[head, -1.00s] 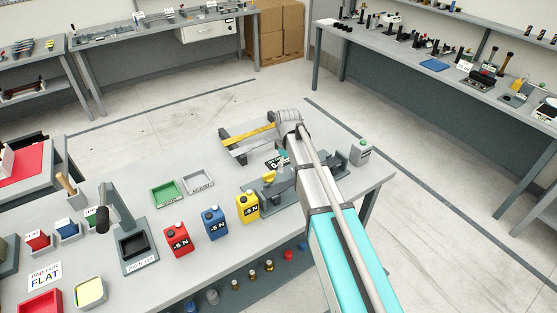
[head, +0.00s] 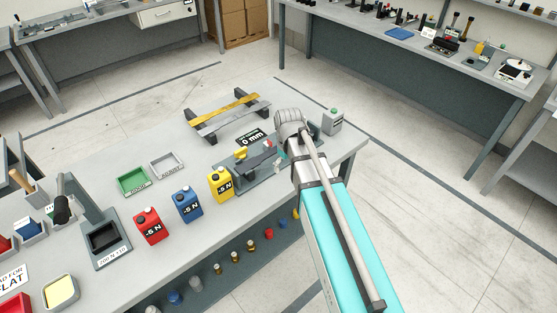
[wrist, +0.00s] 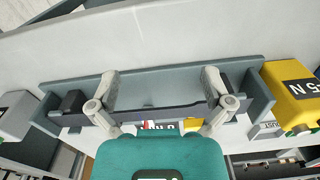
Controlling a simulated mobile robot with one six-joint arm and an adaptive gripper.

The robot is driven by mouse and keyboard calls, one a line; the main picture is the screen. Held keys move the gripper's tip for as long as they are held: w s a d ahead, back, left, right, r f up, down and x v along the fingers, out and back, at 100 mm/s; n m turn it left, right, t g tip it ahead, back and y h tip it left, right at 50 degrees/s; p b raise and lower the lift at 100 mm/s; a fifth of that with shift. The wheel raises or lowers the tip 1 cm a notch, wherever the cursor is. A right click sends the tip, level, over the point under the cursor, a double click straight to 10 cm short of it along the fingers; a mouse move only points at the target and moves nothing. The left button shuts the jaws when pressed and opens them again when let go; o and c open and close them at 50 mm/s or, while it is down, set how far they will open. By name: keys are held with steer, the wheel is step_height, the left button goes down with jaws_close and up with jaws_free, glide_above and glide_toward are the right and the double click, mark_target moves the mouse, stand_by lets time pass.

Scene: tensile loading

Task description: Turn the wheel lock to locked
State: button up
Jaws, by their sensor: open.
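The grey loading fixture (head: 240,182) stands near the bench's front right edge, with a dark bar (head: 262,160) along it and a small red-and-white part beside the bar. My arm hides its right end. In the wrist view, the fixture's long grey wall (wrist: 160,82) runs across with the dark bar (wrist: 160,115) in front of it. My gripper (wrist: 161,80) is open, its two fingers spread over the fixture with nothing between the tips that I can see held. I cannot single out the wheel lock; it may be hidden behind my gripper or arm.
A yellow "-5 N" can (head: 220,185) stands close to the fixture's left end, with a blue can (head: 187,204) and a red can (head: 151,226) further left. A green-buttoned box (head: 332,121) stands at its right. A "0 mm" display (head: 251,138) lies behind.

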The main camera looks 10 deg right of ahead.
steer(key=s+d+f+m+b, duration=0.3)
steer(key=s+d+m, duration=0.1)
steer(key=s, duration=0.3)
steer(key=shift+s+d+f+m, duration=0.25)
steer(key=shift+d+f+m, duration=0.1)
steer(key=shift+d, duration=0.2)
step_height(320, 180, up, 12)
steer(key=n+p, duration=0.6)
steer(key=p, duration=0.6)
glide_above(240, 149)
steer(key=shift+s, duration=0.1)
steer(key=shift+f+b, duration=0.2)
steer(key=shift+b, duration=0.15)
step_height(240, 149, down, 13)
steer(key=b, duration=1.3)
steer(key=shift+f, duration=0.2)
steer(key=shift+d, duration=0.1)
